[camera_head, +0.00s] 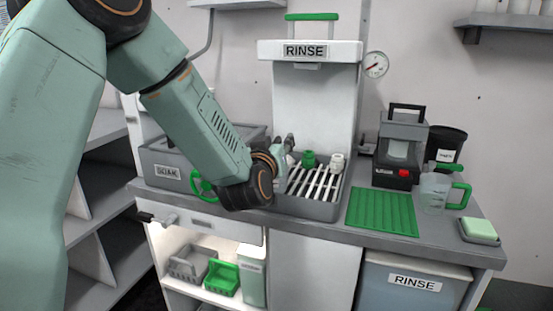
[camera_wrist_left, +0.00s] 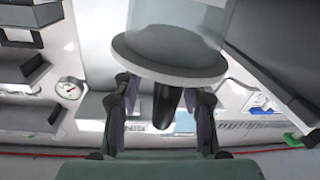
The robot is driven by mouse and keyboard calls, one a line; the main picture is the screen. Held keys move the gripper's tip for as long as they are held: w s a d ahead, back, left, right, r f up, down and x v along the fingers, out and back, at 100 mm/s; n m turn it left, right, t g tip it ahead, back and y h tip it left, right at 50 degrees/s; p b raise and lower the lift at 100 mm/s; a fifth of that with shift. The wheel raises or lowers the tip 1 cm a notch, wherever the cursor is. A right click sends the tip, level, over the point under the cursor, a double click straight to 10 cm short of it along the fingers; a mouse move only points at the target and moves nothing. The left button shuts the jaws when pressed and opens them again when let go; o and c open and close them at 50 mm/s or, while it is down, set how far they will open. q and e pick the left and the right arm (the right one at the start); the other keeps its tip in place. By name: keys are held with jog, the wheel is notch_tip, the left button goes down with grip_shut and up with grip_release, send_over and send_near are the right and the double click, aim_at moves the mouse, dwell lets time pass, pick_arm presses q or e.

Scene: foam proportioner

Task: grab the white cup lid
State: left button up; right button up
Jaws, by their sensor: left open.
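A small white piece (camera_head: 338,163), which may be the white cup lid, stands on the slatted rack of the rinse station, right of a green piece (camera_head: 309,160). My left gripper (camera_head: 287,150) is at the rack's left side, left of both pieces; its fingers are partly hidden by the wrist. In the left wrist view the two fingers (camera_wrist_left: 163,94) are apart. A pale cylinder with a wide grey disc rim (camera_wrist_left: 170,62) and a dark stem below it shows at their tips; I cannot tell which object this is. My right gripper is out of view.
The rinse station (camera_head: 312,90) rises behind the rack. A grey soak bin (camera_head: 165,177) is left of it. Right are a green mat (camera_head: 383,212), a grey machine (camera_head: 402,145), a clear jug (camera_head: 436,192) and a green sponge (camera_head: 481,229). The mat is clear.

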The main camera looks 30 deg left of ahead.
pick_arm(q)
jog(key=shift+s+a+r, duration=0.1)
jog(key=shift+s+r, duration=0.05)
jog(key=shift+s, duration=0.1)
jog(key=shift+c, duration=1.3)
jog(key=shift+w, duration=0.2)
jog(key=c, duration=0.5)
jog(key=shift+s, duration=0.15)
grip_shut()
